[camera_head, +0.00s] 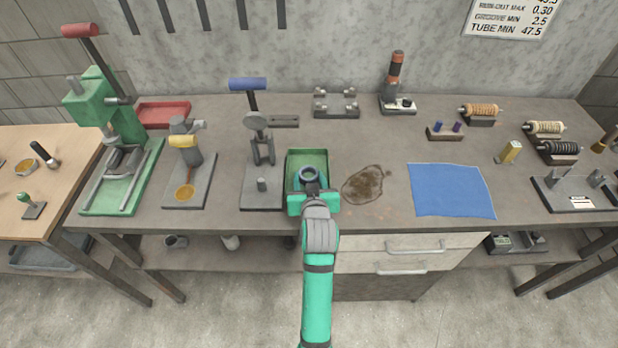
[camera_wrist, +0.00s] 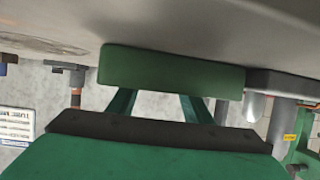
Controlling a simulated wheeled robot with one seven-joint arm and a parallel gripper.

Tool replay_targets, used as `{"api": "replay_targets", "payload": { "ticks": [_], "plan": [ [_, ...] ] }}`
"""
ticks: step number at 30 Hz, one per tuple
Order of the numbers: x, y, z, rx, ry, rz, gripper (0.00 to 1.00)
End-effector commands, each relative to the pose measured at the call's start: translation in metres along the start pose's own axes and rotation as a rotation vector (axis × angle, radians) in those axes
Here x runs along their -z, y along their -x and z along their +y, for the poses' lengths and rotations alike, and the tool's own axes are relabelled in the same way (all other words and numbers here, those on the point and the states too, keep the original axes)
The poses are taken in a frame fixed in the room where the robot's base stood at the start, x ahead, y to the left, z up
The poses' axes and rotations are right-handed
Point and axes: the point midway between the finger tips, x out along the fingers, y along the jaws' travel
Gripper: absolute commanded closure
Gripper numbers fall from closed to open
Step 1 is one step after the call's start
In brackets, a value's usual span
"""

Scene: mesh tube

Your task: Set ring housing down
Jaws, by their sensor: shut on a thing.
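The ring housing is a dark blue-grey ring (camera_head: 309,174), seen from above in the head view with its opening upward. My gripper (camera_head: 310,186) is shut on it from the near side. The ring lies within the outline of a small green tray (camera_head: 306,155), toward its near end. In the wrist view the tray's green outer wall (camera_wrist: 172,68) hides my fingertips and the ring. Two green finger links (camera_wrist: 158,105) run toward that wall. Whether the ring touches the tray floor I cannot tell.
A press with a blue handle (camera_head: 248,84) stands close left of the tray. A brown stain (camera_head: 367,185) and a blue cloth (camera_head: 450,190) lie to the right. A red tray (camera_head: 163,114) and a green press (camera_head: 103,110) are farther left.

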Motion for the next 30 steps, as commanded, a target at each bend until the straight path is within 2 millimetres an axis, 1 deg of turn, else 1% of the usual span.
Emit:
{"api": "replay_targets", "payload": {
  "ticks": [5,9,10,11,22,26,30],
  "plan": [
    [0.001,0.000,-0.001,0.002,0.001,0.003,0.86],
    [-0.002,-0.001,-0.002,0.003,0.001,0.002,0.86],
    [-0.002,-0.001,-0.002,0.003,0.001,0.000,0.50],
    [-0.002,-0.001,-0.002,0.003,0.001,0.000,0.46],
    [0.002,0.001,-0.002,0.002,0.001,0.001,0.46],
    [0.000,0.017,-0.001,0.002,0.000,0.001,0.46],
    [0.000,0.043,-0.001,0.002,0.001,0.001,0.46]
  ]
}}
